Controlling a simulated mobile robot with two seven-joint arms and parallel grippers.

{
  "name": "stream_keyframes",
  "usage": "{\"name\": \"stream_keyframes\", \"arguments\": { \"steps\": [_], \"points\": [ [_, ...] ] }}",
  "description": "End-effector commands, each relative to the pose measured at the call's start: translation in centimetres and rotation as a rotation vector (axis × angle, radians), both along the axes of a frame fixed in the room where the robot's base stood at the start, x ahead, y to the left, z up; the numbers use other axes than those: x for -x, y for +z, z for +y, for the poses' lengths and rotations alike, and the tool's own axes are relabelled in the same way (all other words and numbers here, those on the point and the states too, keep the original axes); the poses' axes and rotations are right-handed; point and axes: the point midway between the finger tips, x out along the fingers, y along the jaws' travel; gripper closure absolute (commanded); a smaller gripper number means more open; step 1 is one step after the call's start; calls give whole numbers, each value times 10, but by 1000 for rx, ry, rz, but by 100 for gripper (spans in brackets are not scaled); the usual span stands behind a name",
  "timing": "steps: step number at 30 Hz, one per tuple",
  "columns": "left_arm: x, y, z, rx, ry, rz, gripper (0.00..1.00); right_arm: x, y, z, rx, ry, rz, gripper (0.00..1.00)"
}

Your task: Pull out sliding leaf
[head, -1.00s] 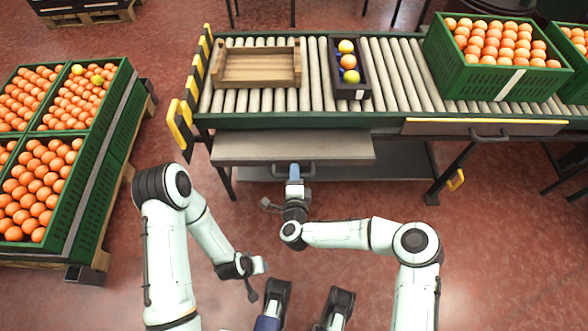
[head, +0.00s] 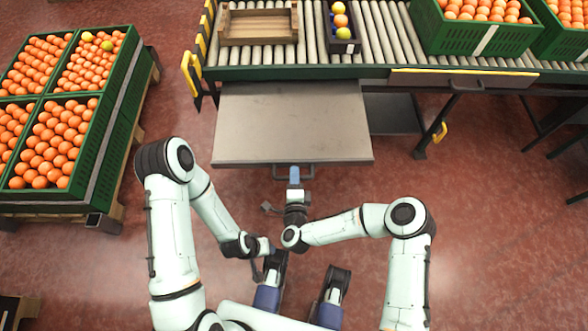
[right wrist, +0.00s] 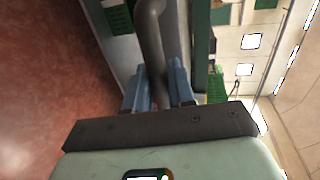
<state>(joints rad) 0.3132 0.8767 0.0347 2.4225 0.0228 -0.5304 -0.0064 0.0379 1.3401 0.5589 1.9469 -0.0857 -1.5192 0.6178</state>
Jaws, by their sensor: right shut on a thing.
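The sliding leaf (head: 290,122) is a flat grey panel that sticks out well from under the roller conveyor toward me. Its dark handle (head: 309,172) is on its front edge. My right gripper (head: 294,176) is at this handle, and in the right wrist view its blue fingers (right wrist: 160,88) are shut on the dark handle bar (right wrist: 151,40). My left gripper (head: 268,246) hangs empty-looking at the lower middle, away from the leaf; its finger gap is too small to judge.
The roller conveyor (head: 385,40) carries a wooden crate (head: 258,42), a dark box of coloured balls (head: 342,46) and green crates of oranges (head: 470,40). A drawer with a yellow edge (head: 462,80) is at the right. Orange bins (head: 100,150) stand left. Floor around my arms is clear.

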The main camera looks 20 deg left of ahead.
Motion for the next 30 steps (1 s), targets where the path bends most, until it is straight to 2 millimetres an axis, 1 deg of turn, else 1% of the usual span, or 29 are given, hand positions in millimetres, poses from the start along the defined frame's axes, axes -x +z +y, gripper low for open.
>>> {"name": "stream_keyframes", "arguments": {
  "steps": [14,15,16,17,26,30],
  "points": [
    [3,2,-2,4,-4,9,56,3,1,-1,-2,-1,-5,100],
    [3,2,-1,4,-4,9,56,3,1,-1,-2,-1,-5,73],
    [3,2,-1,4,-4,9,56,3,1,-1,-2,-1,-5,63],
    [3,2,-1,4,-4,9,56,3,1,-1,-2,-1,-5,59],
    [3,2,-1,4,-4,9,56,5,1,-1,-1,0,-3,59],
    [7,7,-3,9,-8,20,56,17,4,-4,-1,2,-1,59]
  ]
}}
